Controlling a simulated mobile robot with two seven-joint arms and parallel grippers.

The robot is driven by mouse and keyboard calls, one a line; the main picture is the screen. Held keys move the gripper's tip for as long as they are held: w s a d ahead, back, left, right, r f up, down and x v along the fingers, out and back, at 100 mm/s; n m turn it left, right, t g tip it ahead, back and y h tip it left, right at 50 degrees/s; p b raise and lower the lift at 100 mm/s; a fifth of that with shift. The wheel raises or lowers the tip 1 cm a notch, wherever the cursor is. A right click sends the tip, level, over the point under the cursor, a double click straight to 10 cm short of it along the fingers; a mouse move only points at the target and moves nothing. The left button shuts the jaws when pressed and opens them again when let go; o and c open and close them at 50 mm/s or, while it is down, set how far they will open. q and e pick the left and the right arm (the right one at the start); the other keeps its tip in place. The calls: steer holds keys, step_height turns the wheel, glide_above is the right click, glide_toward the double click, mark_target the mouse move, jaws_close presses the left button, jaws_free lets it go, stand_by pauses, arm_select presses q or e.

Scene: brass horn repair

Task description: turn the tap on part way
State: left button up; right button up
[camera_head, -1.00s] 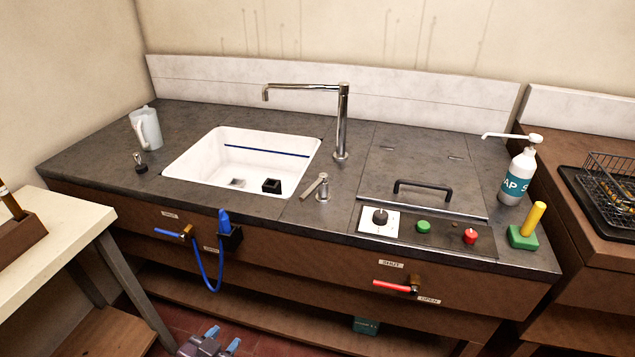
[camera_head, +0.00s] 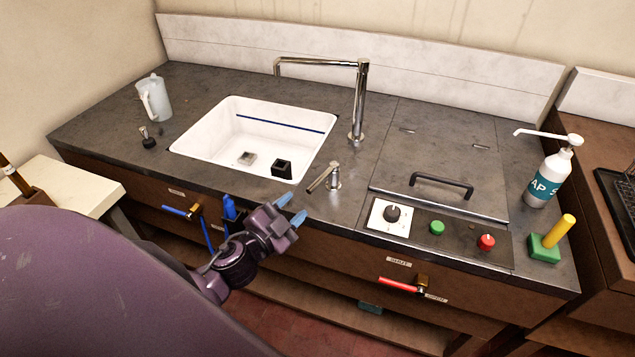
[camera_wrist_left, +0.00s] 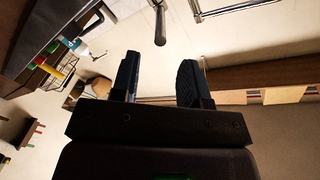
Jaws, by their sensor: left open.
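My right gripper is not in view.
A black-handled lid (camera_head: 440,183), a dial (camera_head: 391,214), a green button (camera_head: 437,228) and a red button (camera_head: 487,241) lie to the right. A soap bottle (camera_head: 548,180) and a green block with yellow handle (camera_head: 548,243) stand farther right. A red-handled valve (camera_head: 400,285) sticks out below.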

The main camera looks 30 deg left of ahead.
mark_target(315, 183)
arm_select(q)
steer(key=w+p, duration=0.1)
steer(key=w, duration=0.6)
steer(key=shift+w+d, duration=0.1)
steer(key=shift+w, duration=0.8)
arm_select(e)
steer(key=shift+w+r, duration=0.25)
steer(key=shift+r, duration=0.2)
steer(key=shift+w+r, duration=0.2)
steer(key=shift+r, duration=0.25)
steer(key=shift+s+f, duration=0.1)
arm_select(q)
jaws_close()
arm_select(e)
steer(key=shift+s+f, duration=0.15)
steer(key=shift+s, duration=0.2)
